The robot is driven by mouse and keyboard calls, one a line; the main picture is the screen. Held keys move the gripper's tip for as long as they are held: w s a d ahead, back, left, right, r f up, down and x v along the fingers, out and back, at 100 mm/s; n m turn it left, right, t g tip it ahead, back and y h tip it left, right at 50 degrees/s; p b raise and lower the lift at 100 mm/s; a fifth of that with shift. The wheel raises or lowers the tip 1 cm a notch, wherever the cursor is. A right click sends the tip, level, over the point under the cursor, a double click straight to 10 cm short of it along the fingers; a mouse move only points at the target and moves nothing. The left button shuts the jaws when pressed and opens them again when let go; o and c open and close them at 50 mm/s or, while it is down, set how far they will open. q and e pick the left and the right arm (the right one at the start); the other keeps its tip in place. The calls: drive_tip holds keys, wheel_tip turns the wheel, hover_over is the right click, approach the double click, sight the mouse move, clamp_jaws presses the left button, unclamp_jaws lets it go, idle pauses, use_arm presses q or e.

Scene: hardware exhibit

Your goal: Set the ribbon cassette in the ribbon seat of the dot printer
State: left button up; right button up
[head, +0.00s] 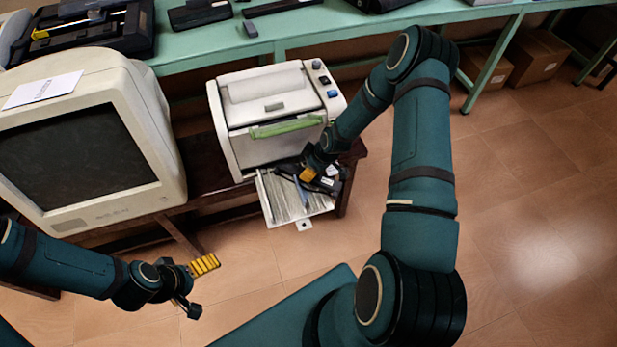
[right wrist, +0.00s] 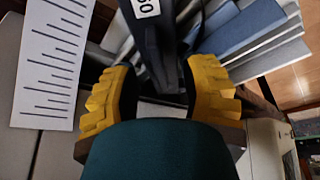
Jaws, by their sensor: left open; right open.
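The white dot printer (head: 240,150) stands on a low dark bench, with a green bar across its front. A pale ribbed tray (head: 285,203) extends from its lower front; I cannot make out the ribbon seat. A dark piece with a white label (head: 333,171), likely the ribbon cassette, lies at the tray's right side, partly hidden by my right gripper (head: 312,176). In the right wrist view my right gripper (right wrist: 160,90) is open, its yellow fingers either side of a dark labelled piece (right wrist: 150,45), with gaps. My left gripper (head: 197,282) is open and empty over the floor.
A large beige monitor (head: 95,195) stands left of the printer. A green table (head: 310,28) behind carries dark devices. Cardboard boxes (head: 535,57) sit under it. A white marked strip (right wrist: 48,65) and blue-grey slats (right wrist: 245,30) flank the right fingers. Floor at the right is clear.

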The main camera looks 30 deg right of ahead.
drive_tip(key=shift+x, duration=0.9)
clamp_jaws()
drive_tip(key=shift+r, duration=0.1)
